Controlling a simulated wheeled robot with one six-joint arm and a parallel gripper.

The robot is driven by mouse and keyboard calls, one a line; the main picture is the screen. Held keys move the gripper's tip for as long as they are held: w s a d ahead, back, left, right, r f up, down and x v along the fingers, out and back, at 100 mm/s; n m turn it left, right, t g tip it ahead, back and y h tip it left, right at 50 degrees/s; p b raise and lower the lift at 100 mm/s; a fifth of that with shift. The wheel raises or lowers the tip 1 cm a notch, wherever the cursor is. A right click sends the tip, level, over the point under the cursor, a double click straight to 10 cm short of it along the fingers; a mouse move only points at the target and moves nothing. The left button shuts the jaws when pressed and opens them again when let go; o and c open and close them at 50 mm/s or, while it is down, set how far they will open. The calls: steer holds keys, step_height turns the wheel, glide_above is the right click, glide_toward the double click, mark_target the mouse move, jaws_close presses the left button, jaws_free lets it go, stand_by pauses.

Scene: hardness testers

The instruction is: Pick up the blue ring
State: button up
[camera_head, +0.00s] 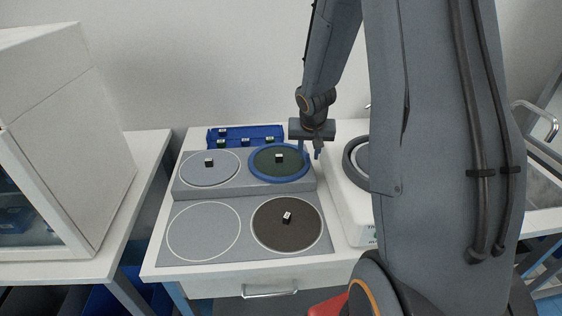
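The blue ring (279,181) lies around a dark green round disc (266,167) at the back right of the grey stepped panel. A small black cube with a white mark sits on this disc, inside the ring. My gripper (311,154) points down at the ring's right edge. Its two fingers look apart, with a gap between them. I cannot tell whether either finger touches the ring, or how high the tips are above it.
A grey disc (227,172) with a black cube is to the left. In front are a white-outlined circle (204,231) and a brown disc (272,236) with another cube. A blue tray (213,145) stands behind. A white device (358,226) stands close at right, partly hidden by my arm.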

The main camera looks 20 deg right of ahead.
steer(key=shift+w+d+f, duration=0.1)
steer(key=shift+w+f, duration=0.05)
steer(key=shift+f, duration=0.3)
jaws_close()
steer(key=shift+r, duration=0.1)
